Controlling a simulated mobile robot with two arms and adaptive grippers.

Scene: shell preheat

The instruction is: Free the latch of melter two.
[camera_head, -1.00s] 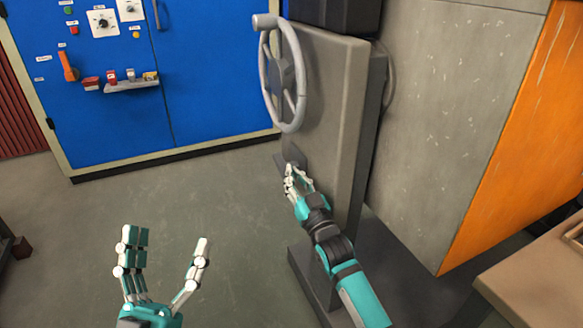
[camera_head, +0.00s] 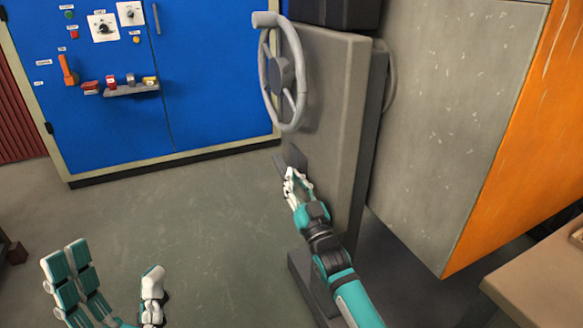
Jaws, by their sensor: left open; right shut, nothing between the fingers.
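A grey panel (camera_head: 333,110) with a round handwheel (camera_head: 283,75) stands upright in the middle of the head view. A small dark latch-like piece (camera_head: 292,157) sticks out low on its face, below the wheel. My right gripper (camera_head: 292,180) is at this piece, with its fingers closed and just below it. I cannot tell whether they touch, and the fingers hide part of it. My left gripper (camera_head: 112,278) is open and empty at the lower left, above the floor and far from the panel. No label shows which melter this is.
A blue cabinet (camera_head: 200,90) with switches, knobs and an orange handle (camera_head: 68,70) stands at the back left. A concrete and orange block (camera_head: 450,130) is on the right. A tan table (camera_head: 545,275) is at the lower right. The floor (camera_head: 180,210) between is clear.

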